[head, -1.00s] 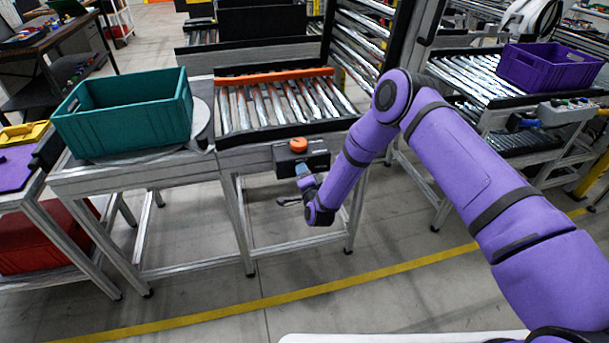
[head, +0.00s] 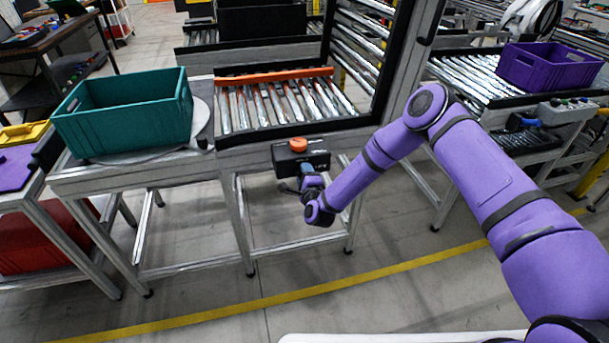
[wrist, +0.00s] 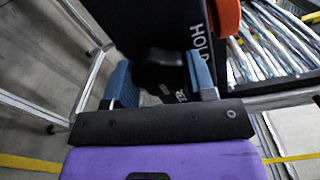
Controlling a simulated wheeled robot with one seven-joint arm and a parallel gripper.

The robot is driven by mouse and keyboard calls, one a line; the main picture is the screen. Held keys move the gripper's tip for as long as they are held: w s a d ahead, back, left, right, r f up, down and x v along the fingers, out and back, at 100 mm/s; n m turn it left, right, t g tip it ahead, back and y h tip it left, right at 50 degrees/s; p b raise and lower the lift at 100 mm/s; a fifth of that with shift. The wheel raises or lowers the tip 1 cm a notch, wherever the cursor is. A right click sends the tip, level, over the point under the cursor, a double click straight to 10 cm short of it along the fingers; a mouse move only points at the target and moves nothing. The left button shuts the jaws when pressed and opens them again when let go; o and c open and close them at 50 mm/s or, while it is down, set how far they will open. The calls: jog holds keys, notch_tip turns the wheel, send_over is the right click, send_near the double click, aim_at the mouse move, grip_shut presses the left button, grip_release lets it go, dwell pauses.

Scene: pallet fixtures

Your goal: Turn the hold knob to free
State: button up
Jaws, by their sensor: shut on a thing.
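The black hold box (head: 318,158) is fixed to the front edge of the roller table, with an orange button (head: 298,145) on top. In the wrist view the box (wrist: 140,18) carries the white word HOLD, and the orange button (wrist: 227,18) shows at its upper right. The black hold knob (wrist: 160,72) sticks out from the box face. My gripper (wrist: 161,80) has its two blue fingers on either side of the knob, shut on it. In the head view my gripper (head: 309,178) is at the box's front and hides the knob. Lettering beside the knob is partly covered.
A roller table (head: 285,102) lies behind the box. A teal crate (head: 120,128) stands on the left bench, and a purple crate (head: 550,66) on the right rollers. The floor in front is clear, with a yellow line (head: 300,292).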

jog(key=shift+s+f, duration=0.1)
dwell(0.3)
jog(key=o, duration=0.9)
jog(key=v, duration=1)
jog(key=shift+s+d, duration=0.1)
jog(key=shift+s, duration=0.3)
